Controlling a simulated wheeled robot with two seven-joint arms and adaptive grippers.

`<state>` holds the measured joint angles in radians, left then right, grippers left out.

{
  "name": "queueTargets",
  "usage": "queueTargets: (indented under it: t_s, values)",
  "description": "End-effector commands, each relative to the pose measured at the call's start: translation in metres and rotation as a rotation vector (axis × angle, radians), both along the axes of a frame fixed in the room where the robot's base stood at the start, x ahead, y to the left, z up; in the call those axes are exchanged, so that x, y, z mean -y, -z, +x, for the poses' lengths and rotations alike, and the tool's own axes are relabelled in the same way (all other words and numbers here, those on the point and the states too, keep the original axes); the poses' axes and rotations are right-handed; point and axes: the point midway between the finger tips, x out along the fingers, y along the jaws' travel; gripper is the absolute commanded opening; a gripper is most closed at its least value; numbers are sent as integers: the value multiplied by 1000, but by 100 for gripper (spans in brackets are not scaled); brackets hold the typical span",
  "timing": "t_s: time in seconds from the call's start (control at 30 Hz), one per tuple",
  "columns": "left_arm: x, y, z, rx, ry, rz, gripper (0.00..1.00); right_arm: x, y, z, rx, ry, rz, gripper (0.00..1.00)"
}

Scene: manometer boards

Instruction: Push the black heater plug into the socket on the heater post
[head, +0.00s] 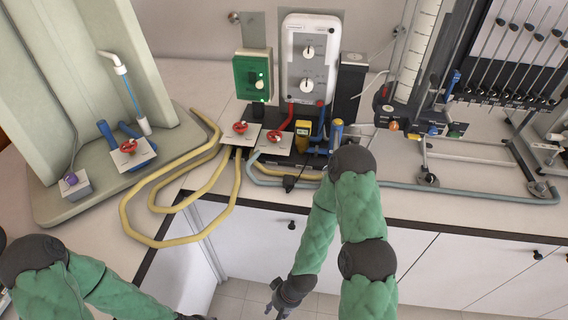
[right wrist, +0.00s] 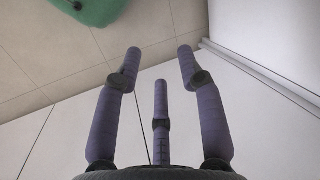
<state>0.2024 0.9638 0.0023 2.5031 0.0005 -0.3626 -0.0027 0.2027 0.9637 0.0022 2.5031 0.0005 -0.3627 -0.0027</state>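A small black piece that looks like the heater plug (head: 288,184) lies at the bench's front edge in the head view, with a thin dark lead running up from it. A black upright box (head: 349,84), possibly the heater post, stands right of the white control unit; I cannot make out a socket on it. My right gripper (head: 278,292) is low in front of the cabinets, below and apart from the plug. In the right wrist view its three fingers (right wrist: 160,75) are spread and empty.
A white control unit (head: 311,60) and green box (head: 253,77) stand behind red-handled valves (head: 240,128). Yellow hoses (head: 125,215) loop over the bench edge at left. A manometer board (head: 515,45) stands at right. Floor space in front of the cabinets (head: 400,265) is free.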

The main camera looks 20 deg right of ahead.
Motion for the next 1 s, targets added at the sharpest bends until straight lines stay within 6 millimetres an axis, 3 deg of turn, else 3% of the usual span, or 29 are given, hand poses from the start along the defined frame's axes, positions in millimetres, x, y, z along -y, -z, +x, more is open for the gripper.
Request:
queueTargets:
  t_s: [0.33,0.43,0.53,0.67,1.0]
  values:
    - [0,0,-1,-1,-1,0,40,0,0,-1,-2,-1,0,39]
    - [0,-2,0,-1,-1,0,40,0,-2,1,2,-6,1,67]
    - [0,-9,0,-1,0,0,40,1,-15,8,17,-40,3,67]
    - [0,-29,0,0,0,0,40,6,-52,27,59,-153,8,67]
    - [0,-94,0,0,0,0,40,40,-190,78,182,-612,-47,67]
